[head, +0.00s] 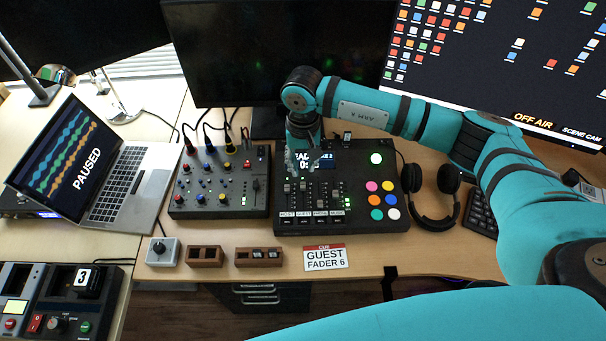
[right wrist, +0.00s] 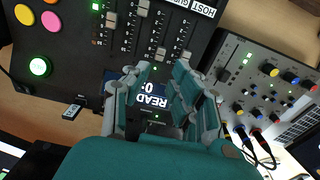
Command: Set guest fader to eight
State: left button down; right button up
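The black fader deck (head: 385,226) lies on the desk, with several labelled fader slots. In the right wrist view the guest fader's cap (right wrist: 160,52) sits next to the host cap (right wrist: 185,55), both at the display end of their slots. The deck's display (right wrist: 152,97) is partly covered by my fingers. A cue card (head: 325,257) in front of the deck reads "GUEST FADER 6". My right gripper (head: 303,158) points down over the display, beyond the faders; its fingers (right wrist: 160,75) are apart, with nothing between them. My left gripper is not in view.
A smaller mixer (head: 222,209) with knobs and cables stands left of the deck. Headphones (head: 433,222) lie at its right. Small wooden blocks (head: 206,257) and a grey knob box (head: 162,252) line the front. A laptop (head: 147,200) is further left.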

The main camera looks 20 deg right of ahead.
jog(key=shift+r, duration=2.1)
